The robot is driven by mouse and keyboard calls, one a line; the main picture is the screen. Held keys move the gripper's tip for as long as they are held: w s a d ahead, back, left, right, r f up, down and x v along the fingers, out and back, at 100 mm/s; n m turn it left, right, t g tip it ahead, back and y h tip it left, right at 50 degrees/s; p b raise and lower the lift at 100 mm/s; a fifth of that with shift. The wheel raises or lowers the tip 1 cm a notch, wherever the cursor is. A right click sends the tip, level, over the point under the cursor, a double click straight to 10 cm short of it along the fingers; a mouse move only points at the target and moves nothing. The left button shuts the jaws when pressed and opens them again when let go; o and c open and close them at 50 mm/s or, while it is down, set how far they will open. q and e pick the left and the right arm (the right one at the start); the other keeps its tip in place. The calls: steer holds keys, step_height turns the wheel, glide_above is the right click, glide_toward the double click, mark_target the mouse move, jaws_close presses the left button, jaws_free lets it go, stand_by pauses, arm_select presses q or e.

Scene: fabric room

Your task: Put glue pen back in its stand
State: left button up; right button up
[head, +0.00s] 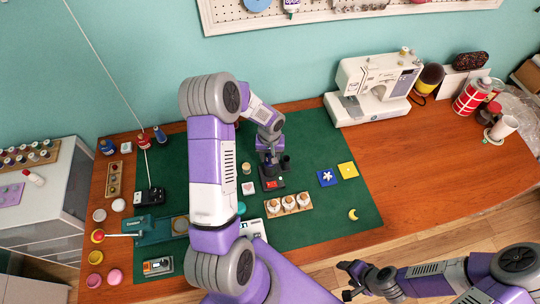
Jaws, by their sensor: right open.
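I cannot pick out the glue pen with certainty. A small black holder with a red patch (273,184) stands on the green mat and may be its stand. My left gripper (272,158) points down right at this holder, and its fingers blend with the dark parts there. I cannot tell whether it holds anything. My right gripper (358,280) is open and empty, low at the right, in front of the table edge and away from the mat.
The green mat (330,215) lies on the wooden table (440,185). A wooden block with several white-topped jars (288,204) is near the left gripper. A black box (150,197) with a thin cord stands at left. A sewing machine (375,88) is at the back.

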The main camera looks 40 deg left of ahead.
arm_select(q)
steer(key=shift+o, duration=1.2)
step_height(320, 180, up, 8)
steer(key=shift+f+p, duration=0.2)
steer(key=shift+p, duration=0.1)
